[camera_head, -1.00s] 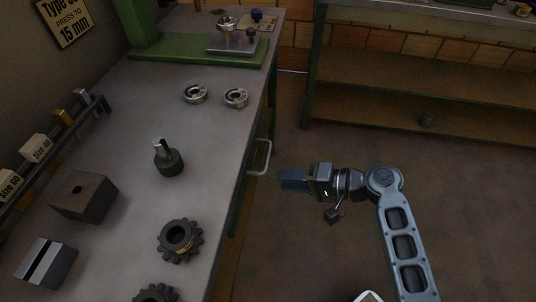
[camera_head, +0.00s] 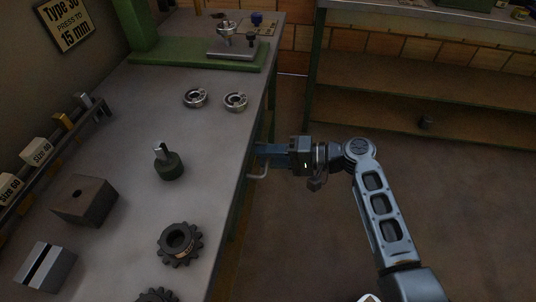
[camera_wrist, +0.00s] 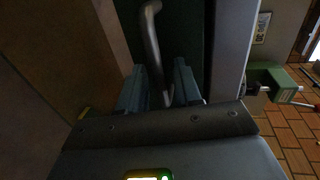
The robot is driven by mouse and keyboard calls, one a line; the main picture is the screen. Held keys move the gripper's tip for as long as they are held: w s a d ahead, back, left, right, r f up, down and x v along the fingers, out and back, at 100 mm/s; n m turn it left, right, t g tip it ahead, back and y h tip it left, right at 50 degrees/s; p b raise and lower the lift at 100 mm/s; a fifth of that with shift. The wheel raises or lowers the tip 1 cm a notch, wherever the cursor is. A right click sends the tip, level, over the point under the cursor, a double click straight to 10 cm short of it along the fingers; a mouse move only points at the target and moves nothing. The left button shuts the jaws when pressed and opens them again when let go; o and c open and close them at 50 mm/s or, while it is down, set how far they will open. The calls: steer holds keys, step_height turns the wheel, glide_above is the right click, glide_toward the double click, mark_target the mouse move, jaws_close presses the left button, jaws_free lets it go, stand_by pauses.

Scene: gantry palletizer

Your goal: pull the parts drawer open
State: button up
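The drawer's metal bar handle (camera_head: 258,174) shows at the right edge of the workbench, just below its top. In the wrist view the handle (camera_wrist: 152,45) runs between the two blue fingers of my gripper (camera_wrist: 158,80), with a gap visible on at least one side. The dark green drawer front (camera_wrist: 182,35) is behind it. In the head view my gripper (camera_head: 260,150) points left at the bench side and overlaps the upper part of the handle. The fingers are apart. I cannot tell whether either finger touches the handle. The drawer front is hidden in the head view.
The workbench top (camera_head: 215,155) carries gears, bearing rings, a dark block (camera_head: 84,200) and a green press (camera_head: 190,52). Its edge lies directly above the handle. A shelf unit (camera_head: 400,60) stands at the back right. The floor (camera_head: 310,240) right of the bench is clear.

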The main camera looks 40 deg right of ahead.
steer(key=shift+w+a, duration=0.1)
steer(key=shift+w, duration=0.05)
steer(key=shift+c, duration=0.4)
steer(key=shift+f, duration=0.1)
jaws_close()
